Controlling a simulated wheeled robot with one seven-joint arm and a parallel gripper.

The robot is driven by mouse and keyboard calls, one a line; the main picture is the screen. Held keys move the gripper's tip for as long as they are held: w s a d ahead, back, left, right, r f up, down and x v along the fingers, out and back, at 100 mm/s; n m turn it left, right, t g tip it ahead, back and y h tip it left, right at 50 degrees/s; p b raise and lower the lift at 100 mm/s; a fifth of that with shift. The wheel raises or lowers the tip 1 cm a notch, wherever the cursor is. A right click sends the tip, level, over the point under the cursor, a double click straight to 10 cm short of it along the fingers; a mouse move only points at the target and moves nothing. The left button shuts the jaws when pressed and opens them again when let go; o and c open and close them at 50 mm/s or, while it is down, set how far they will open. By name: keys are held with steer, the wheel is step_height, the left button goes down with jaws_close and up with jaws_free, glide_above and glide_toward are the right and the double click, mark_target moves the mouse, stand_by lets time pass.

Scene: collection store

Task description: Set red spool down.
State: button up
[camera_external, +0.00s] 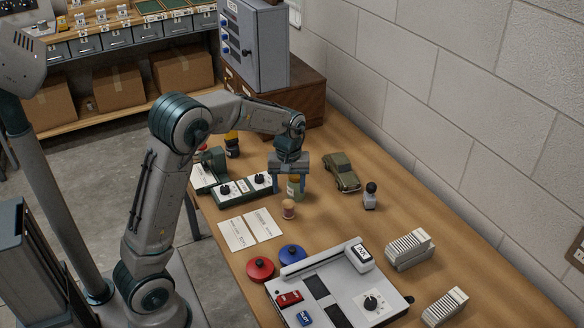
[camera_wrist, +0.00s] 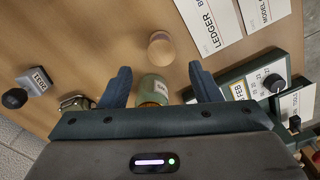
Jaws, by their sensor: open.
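A small spool with a pale wooden top and a reddish body (camera_external: 289,209) stands upright on the wooden table, just in front of my gripper. In the wrist view the spool (camera_wrist: 161,48) is seen mostly from above, beyond my fingertips and apart from them. My gripper (camera_external: 289,184) is open and low over the table. A green jar with a label (camera_external: 296,188) stands by the fingers. In the wrist view the jar (camera_wrist: 153,90) shows between the two fingers (camera_wrist: 163,84); I cannot tell whether they touch it.
Two paper cards (camera_external: 250,230) and a green switch box (camera_external: 241,190) lie left. A toy car (camera_external: 342,172) and a dark-topped stamp (camera_external: 370,196) stand right. Red (camera_external: 260,269) and blue (camera_external: 292,257) knobbed discs and a grey device (camera_external: 340,290) are nearer. Bare wood lies right of the spool.

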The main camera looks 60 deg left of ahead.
mark_target(289, 204)
steer(key=shift+d+r, duration=0.1)
steer(key=shift+r, duration=1.45)
steer(key=s+d+r+m+t, duration=0.1)
steer(key=s+d+m, duration=0.5)
steer(key=s+d, duration=0.2)
steer(key=s+d+r+m+t, duration=0.1)
steer(key=s+d+m, duration=0.5)
steer(key=s, duration=0.7)
steer(key=d, duration=0.2)
steer(key=shift+s+d+r+m, duration=0.25)
steer(key=shift+s+d+m, duration=0.05)
